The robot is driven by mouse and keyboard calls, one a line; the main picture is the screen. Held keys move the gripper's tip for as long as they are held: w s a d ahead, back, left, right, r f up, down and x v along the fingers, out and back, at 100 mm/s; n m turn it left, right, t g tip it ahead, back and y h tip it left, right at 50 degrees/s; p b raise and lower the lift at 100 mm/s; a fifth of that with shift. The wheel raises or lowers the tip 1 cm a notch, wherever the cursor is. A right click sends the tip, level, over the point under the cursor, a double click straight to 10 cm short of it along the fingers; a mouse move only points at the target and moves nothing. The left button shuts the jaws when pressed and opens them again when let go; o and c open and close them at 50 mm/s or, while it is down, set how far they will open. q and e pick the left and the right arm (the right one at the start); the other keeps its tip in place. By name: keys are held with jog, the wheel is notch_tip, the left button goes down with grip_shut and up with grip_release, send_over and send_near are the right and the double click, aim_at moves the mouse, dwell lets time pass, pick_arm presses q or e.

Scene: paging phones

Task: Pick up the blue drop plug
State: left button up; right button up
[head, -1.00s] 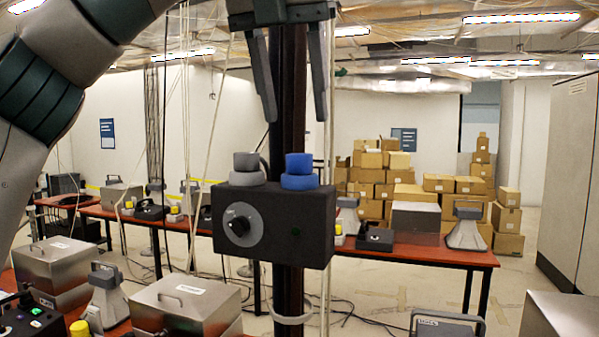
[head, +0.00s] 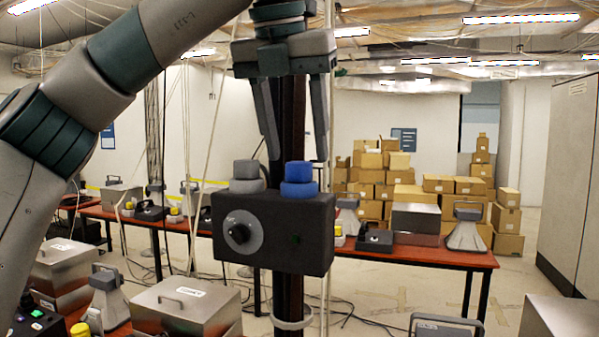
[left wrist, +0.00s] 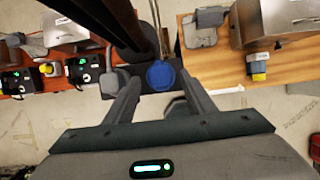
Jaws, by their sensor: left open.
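The blue drop plug (head: 299,176) sits upright on the right part of the top of a black box (head: 285,232) on a dark post. A grey plug (head: 246,174) stands to its left on the same box. My left gripper (head: 298,160) is open and points down, with its fingertips just above the plugs. In the left wrist view the blue plug (left wrist: 161,75) shows beyond the fingertips, between the open fingers (left wrist: 157,76), nearer the right one. The gripper touches neither plug as far as I can tell. My right gripper is not in view.
The dark post (head: 290,110) rises behind the gripper, close to the fingers. Pale cables hang nearby. A long red table (head: 440,255) with metal boxes and phones stands behind, and stacked cartons (head: 375,175) fill the back.

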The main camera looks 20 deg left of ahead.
pick_arm(q)
jog(key=shift+p+x, duration=0.35)
jog(key=shift+x, duration=0.85)
jog(key=shift+c, duration=0.6)
jog(key=c, duration=1)
jog(key=shift+c, duration=0.2)
jog(key=shift+r, duration=0.15)
jog(key=shift+r+b, duration=0.5)
jog(key=shift+r, duration=0.25)
notch_tip(320, 180, up, 2)
jog(key=shift+r+b, duration=0.1)
jog(key=shift+b, duration=0.2)
jog(key=s+d+r+b, duration=0.1)
jog(key=s+d+r, duration=0.3)
jog(key=d+r, duration=0.3)
jog(key=d, duration=0.3)
jog(key=shift+s+d, duration=0.25)
jog(key=shift+d, duration=0.15)
